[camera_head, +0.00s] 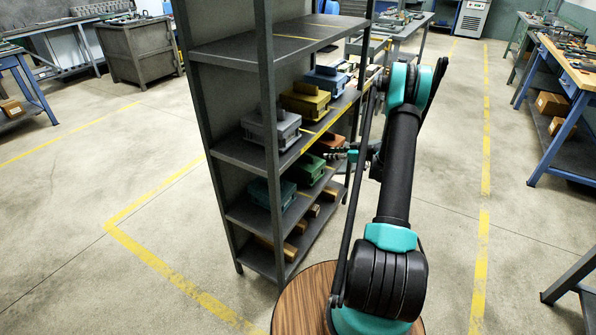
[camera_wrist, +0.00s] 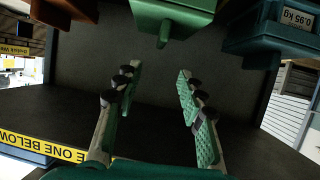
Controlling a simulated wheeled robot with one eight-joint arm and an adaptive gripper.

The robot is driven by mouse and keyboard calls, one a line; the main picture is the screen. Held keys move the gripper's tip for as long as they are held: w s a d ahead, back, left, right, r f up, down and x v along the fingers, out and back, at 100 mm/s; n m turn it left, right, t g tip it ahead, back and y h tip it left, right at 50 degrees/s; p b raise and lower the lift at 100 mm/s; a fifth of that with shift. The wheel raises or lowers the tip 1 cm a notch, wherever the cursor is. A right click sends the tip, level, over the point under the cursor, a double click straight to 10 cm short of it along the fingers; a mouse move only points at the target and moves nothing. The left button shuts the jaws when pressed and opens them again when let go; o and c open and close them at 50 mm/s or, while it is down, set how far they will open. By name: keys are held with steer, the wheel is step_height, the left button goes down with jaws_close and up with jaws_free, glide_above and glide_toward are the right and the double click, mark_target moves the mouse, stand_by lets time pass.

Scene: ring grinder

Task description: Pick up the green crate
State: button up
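The green crate (camera_head: 307,170) sits on a middle shelf of the dark rack in the head view, between a teal crate and an orange-red crate. In the wrist view, which looks upside down, the green crate (camera_wrist: 172,18) shows at the top middle, partly cut off by the frame edge. My gripper (camera_wrist: 160,72) has its two fingers spread apart with nothing between them. The crate lies beyond the fingertips, not touching them as far as I can see. In the head view my gripper (camera_head: 338,153) is at the rack's open side, near the orange-red crate.
A teal crate (camera_wrist: 268,32) labelled 0.95 kg and an orange-red crate (camera_wrist: 66,10) flank the green one. The shelf above, with its yellow label strip (camera_wrist: 50,149), holds grey (camera_head: 270,128), yellow (camera_head: 305,100) and blue crates (camera_head: 327,78). A rack post (camera_head: 268,110) stands in front.

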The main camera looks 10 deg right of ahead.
mark_target(307, 155)
steer(key=x, duration=1.1)
steer(key=shift+w+a, duration=0.1)
steer(key=shift+a, duration=0.05)
steer(key=shift+f+x, duration=0.15)
steer(key=shift+x, duration=1.25)
steer(key=shift+f+x, duration=0.2)
steer(key=shift+x, duration=1.25)
steer(key=shift+s, duration=0.2)
steer(key=shift+c, duration=0.4)
jaws_close()
steer(key=shift+r, duration=0.1)
